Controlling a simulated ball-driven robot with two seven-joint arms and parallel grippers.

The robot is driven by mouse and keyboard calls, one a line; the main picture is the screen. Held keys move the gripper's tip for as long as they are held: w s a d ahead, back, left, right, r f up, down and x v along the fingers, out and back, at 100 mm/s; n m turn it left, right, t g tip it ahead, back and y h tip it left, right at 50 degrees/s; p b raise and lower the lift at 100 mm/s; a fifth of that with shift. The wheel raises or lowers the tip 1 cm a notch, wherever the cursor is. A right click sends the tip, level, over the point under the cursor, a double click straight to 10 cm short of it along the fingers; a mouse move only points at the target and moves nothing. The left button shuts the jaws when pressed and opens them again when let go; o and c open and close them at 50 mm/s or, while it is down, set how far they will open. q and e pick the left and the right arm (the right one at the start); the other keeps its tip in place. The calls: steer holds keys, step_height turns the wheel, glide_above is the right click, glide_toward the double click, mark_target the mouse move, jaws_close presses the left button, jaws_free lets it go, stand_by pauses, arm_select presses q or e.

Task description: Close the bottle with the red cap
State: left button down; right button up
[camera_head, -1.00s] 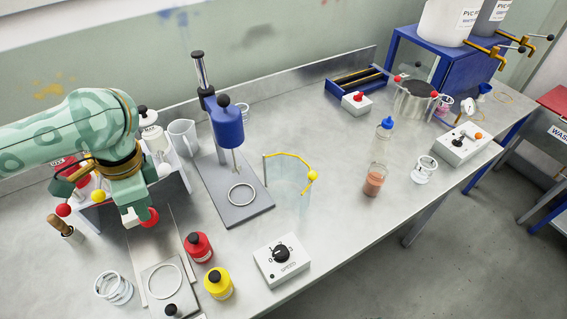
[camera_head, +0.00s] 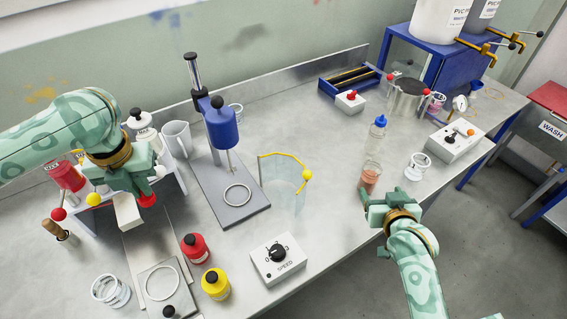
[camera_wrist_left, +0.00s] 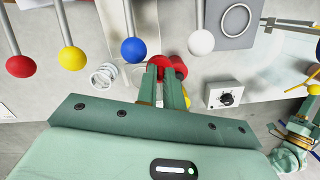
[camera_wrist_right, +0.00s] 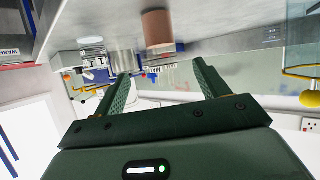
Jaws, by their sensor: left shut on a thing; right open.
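The clear bottle (camera_head: 369,178) with pinkish-brown content stands open on the right part of the bench. My right gripper (camera_head: 374,207) is open and empty just in front of it. In the right wrist view the bottle (camera_wrist_right: 157,28) shows upside down, beyond the fingers. My left gripper (camera_head: 138,193) is raised at the left, in front of the coloured levers, and is shut on the red cap (camera_head: 147,200). In the left wrist view the fingers (camera_wrist_left: 165,70) overlap red; I cannot tell there how much is cap and how much is the red bottle behind.
A blue-capped bottle (camera_head: 378,122) stands just behind the open one. A red bottle (camera_head: 195,247), a yellow bottle (camera_head: 215,284) and a speed box (camera_head: 278,260) stand front left. Bench between cylinder and open bottle is clear.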

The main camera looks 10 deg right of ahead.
mark_target(375, 179)
steer(key=shift+w+d+r+m, duration=0.15)
steer(key=shift+w+m, duration=0.2)
steer(key=shift+m, duration=0.05)
arm_select(q)
step_height(375, 179, down, 2)
steer(key=shift+w+f+b, duration=0.1)
steer(key=shift+f+b, duration=0.1)
steer(key=shift+b, duration=0.8)
arm_select(e)
steer(key=x, duration=0.6)
arm_select(q)
steer(key=shift+f, duration=0.1)
arm_select(e)
steer(key=shift+w, duration=0.3)
